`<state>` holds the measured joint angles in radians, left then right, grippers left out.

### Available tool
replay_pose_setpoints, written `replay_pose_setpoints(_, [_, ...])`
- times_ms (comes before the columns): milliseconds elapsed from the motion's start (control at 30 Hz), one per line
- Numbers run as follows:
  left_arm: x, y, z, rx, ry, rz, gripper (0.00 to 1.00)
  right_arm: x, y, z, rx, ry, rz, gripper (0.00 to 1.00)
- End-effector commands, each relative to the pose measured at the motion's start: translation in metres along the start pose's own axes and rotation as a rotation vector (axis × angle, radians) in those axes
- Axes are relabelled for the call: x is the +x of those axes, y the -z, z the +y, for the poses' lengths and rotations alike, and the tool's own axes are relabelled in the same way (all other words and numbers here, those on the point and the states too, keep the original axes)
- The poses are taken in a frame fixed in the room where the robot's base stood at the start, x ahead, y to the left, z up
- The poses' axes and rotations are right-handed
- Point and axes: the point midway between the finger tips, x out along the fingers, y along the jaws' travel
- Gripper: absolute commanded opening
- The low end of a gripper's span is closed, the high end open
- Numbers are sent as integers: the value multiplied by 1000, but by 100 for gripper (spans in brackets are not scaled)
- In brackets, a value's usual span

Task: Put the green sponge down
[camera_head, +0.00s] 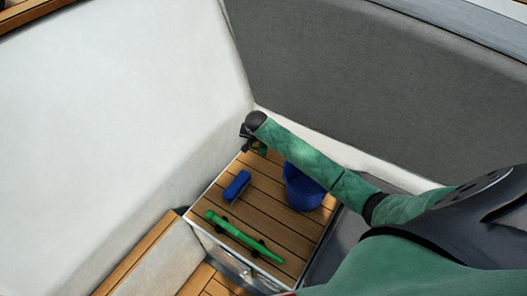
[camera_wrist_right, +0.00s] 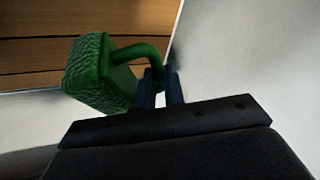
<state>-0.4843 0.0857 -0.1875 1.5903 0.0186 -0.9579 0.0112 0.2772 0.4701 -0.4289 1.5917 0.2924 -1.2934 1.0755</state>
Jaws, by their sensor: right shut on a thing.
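The green sponge (camera_wrist_right: 88,78) shows in the right wrist view as a rough green block with a smooth curved handle. My right gripper (camera_wrist_right: 166,80) is shut on that handle. In the head view my right gripper (camera_head: 248,134) is at the back corner of the slatted wooden top (camera_head: 262,208), by the pale wall. There the sponge is mostly hidden by my arm, and I cannot tell whether it touches the wood. My left gripper is not in view.
On the wooden top lie a blue brush or sponge (camera_head: 237,186) and a long green tool (camera_head: 243,237) near the front edge. A blue bucket (camera_head: 303,188) stands at the right, partly under my arm. Bare slats lie between them. Pale and grey walls close off the back.

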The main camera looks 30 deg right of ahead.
Motion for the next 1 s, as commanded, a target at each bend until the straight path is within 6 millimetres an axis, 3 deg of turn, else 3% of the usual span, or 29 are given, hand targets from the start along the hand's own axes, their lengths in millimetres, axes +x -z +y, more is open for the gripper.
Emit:
replay_pose_setpoints(167, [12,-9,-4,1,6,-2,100,8,5,7,4,-3,-3,0])
replay_pose_setpoints(400, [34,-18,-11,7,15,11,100,42,-9,14,4,-4,-3,0])
replay_pose_setpoints(1000, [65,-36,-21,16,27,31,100,93,-31,25,3,-3,-2,0])
